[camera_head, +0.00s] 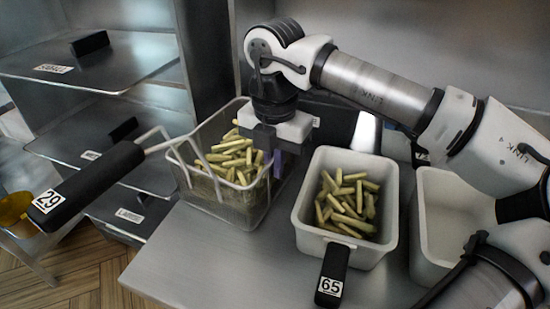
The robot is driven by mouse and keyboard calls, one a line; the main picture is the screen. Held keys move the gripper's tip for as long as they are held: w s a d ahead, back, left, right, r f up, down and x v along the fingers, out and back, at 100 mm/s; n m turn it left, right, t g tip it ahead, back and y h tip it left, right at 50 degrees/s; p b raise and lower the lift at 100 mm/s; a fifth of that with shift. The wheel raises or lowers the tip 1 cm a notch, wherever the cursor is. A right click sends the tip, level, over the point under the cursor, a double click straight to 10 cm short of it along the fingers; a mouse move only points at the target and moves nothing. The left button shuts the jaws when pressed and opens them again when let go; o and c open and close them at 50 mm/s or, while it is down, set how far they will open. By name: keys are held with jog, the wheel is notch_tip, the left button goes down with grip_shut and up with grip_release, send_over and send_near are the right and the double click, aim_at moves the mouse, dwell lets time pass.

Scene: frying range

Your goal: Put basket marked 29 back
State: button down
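The basket marked 29 (226,205) is a see-through, straight-walled basket holding pale yellow fries (232,158). It stands at the left of the steel counter. Its black handle (92,182), on bent metal rods, points left past the counter edge and carries the label 29 (47,201). My gripper (273,165) points down at the right part of this basket, close to its right wall. I cannot tell whether its fingers touch or hold the wall, or whether they are open or shut.
A white container marked 65 (343,254) with fries stands right of the basket, its black handle toward the front. An empty-looking white container (447,220) is farther right. The front counter (210,270) is clear.

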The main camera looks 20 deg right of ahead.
jog(key=shift+f+b, duration=0.3)
jog(key=shift+b, duration=0.2)
dwell(0.5)
jog(key=c, duration=1.6)
grip_release()
jog(key=shift+o, duration=0.2)
notch_tip(320, 180, up, 14)
jog(key=p, duration=0.8)
jog(key=shift+f+p, duration=0.15)
jog(key=shift+p, duration=0.2)
